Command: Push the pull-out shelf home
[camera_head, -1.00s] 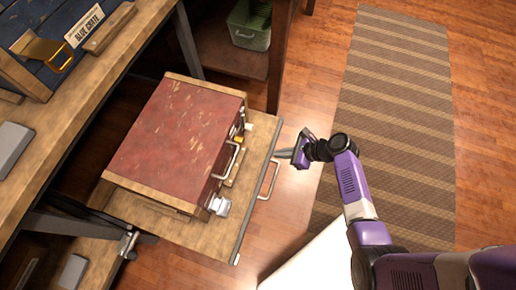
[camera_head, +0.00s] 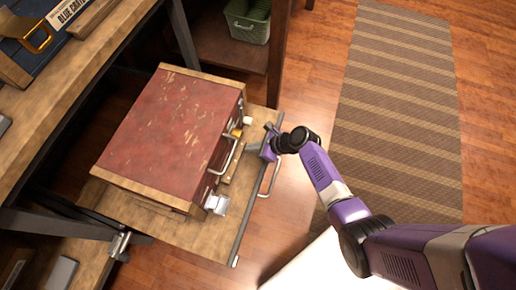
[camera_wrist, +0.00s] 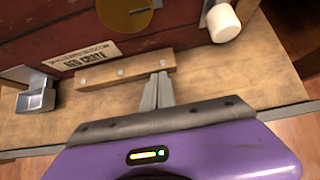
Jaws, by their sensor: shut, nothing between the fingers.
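The pull-out shelf (camera_head: 185,232) is a pale wooden board standing out from under the workbench. It has a dark metal front strip and a metal handle (camera_head: 271,180). A red crate (camera_head: 170,125) with wooden edges rests on it. My gripper (camera_head: 258,149) is at the front of the shelf, by the far end of the handle. In the wrist view its shut, empty fingers (camera_wrist: 158,92) point at a wooden strip (camera_wrist: 125,70) with screws, in front of the crate. Whether they touch the strip is unclear. Bare shelf wood (camera_wrist: 235,82) shows beside them.
The workbench (camera_head: 85,65) stands at left with a blue crate (camera_head: 40,35) on top. A green bin (camera_head: 248,20) sits on a low shelf behind. A metal catch (camera_wrist: 38,92) and a white knob (camera_wrist: 223,23) flank the fingers. The striped rug (camera_head: 400,120) at right is open floor.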

